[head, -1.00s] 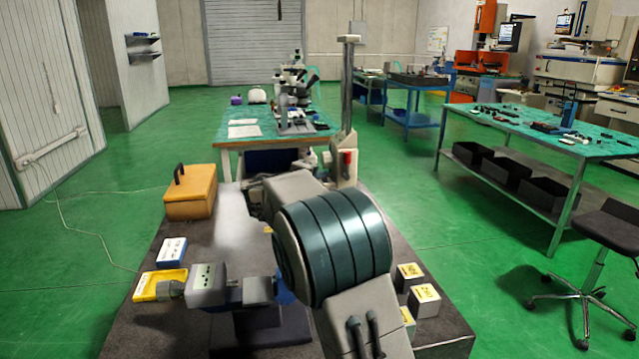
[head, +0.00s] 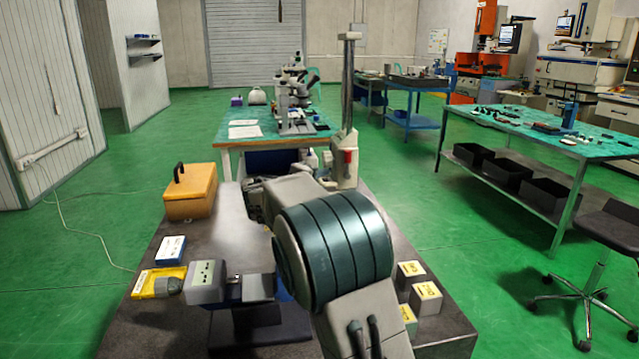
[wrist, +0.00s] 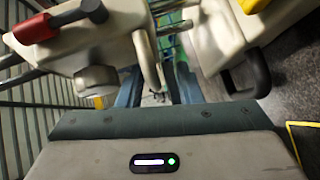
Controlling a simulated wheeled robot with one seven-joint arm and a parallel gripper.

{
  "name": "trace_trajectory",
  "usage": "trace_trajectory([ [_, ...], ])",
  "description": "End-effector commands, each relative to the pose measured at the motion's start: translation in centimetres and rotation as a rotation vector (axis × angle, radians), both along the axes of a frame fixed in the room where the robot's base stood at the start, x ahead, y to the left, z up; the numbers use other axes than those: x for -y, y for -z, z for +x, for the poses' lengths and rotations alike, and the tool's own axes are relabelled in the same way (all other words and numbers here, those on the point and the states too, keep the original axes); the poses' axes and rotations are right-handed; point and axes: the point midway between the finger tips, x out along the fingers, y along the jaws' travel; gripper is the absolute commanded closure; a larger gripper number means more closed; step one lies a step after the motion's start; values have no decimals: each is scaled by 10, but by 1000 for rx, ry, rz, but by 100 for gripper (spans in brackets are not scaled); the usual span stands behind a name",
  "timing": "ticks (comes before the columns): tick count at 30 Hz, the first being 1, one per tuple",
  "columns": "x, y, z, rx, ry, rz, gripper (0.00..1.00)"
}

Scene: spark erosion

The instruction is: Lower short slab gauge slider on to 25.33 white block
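The gauge slider with a red part (head: 346,164) sits low on the upright column (head: 347,100) behind my arm in the head view. In the wrist view, a pale body with a red knob (wrist: 37,28), which looks like the slider (wrist: 90,50), fills the upper left. My gripper (wrist: 158,92) shows there as two blue fingers standing apart, with a pale curved piece just beyond them. My arm hides the gripper in the head view. White blocks with yellow labels (head: 411,274) stand at the table's right; I cannot read which is 25.33. What lies under the slider is hidden.
An orange case (head: 190,192), a blue-and-white box (head: 171,250), a yellow tray (head: 143,284) and a grey measuring device (head: 204,283) stand on the left of the dark table. In the wrist view, a black handle (wrist: 245,80) is close on the right.

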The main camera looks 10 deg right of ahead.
Motion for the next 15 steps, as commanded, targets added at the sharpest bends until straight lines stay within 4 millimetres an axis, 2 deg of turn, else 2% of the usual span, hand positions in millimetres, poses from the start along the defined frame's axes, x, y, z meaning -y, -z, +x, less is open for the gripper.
trace_trajectory([
  [5, -21, -4, -19, 1, -6, 2, 68],
  [15, -73, -15, -73, -2, -5, 3, 68],
])
